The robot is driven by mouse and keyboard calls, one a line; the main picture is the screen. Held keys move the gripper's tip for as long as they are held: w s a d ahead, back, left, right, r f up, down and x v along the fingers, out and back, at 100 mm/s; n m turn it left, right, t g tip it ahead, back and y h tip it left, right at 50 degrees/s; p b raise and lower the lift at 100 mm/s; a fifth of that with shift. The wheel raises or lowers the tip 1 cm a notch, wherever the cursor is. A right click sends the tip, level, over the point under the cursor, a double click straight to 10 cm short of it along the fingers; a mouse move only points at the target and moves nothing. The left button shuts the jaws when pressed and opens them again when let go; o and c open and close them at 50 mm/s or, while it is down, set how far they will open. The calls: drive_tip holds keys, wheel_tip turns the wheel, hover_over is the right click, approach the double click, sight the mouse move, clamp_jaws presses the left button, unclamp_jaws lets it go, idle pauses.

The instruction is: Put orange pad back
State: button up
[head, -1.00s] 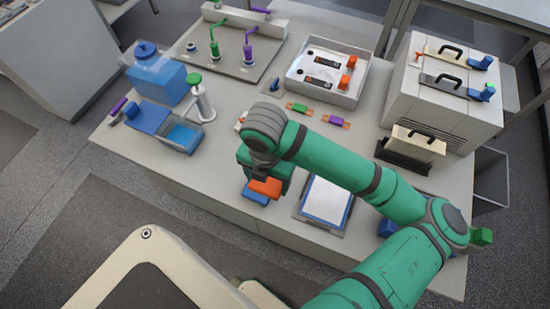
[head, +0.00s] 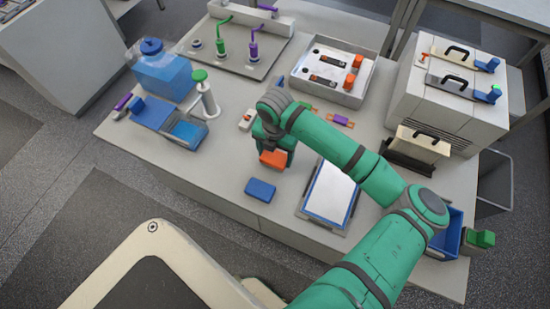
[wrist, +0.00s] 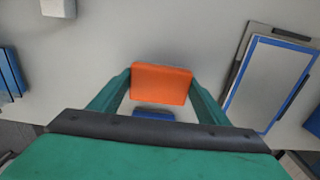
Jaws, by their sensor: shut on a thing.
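The orange pad (head: 273,159) is a small flat block. It also shows in the wrist view (wrist: 161,83), between the two green fingers. My gripper (wrist: 160,90) is shut on it and holds it above the grey table. In the head view my gripper (head: 274,150) is behind and over a blue block (head: 260,190) that lies on the table nearer the front edge. The blue block shows partly in the wrist view (wrist: 154,115), below the orange pad. The gap between the pad and the table cannot be told exactly.
A blue-edged board (head: 329,195) lies right of my gripper. A small white block (head: 247,121) is to its left. A blue tray (head: 187,133), a white tray (head: 353,91) and a white machine (head: 440,110) stand farther off. Bare table lies left of the blue block.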

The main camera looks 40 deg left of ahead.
sight(275, 156)
drive_tip(key=shift+f, duration=1.25)
drive_tip(key=shift+f, duration=0.1)
drive_tip(key=o, duration=1)
wheel_tip(275, 156, up, 12)
drive_tip(key=shift+r, duration=0.15)
drive_tip(key=shift+s, duration=0.1)
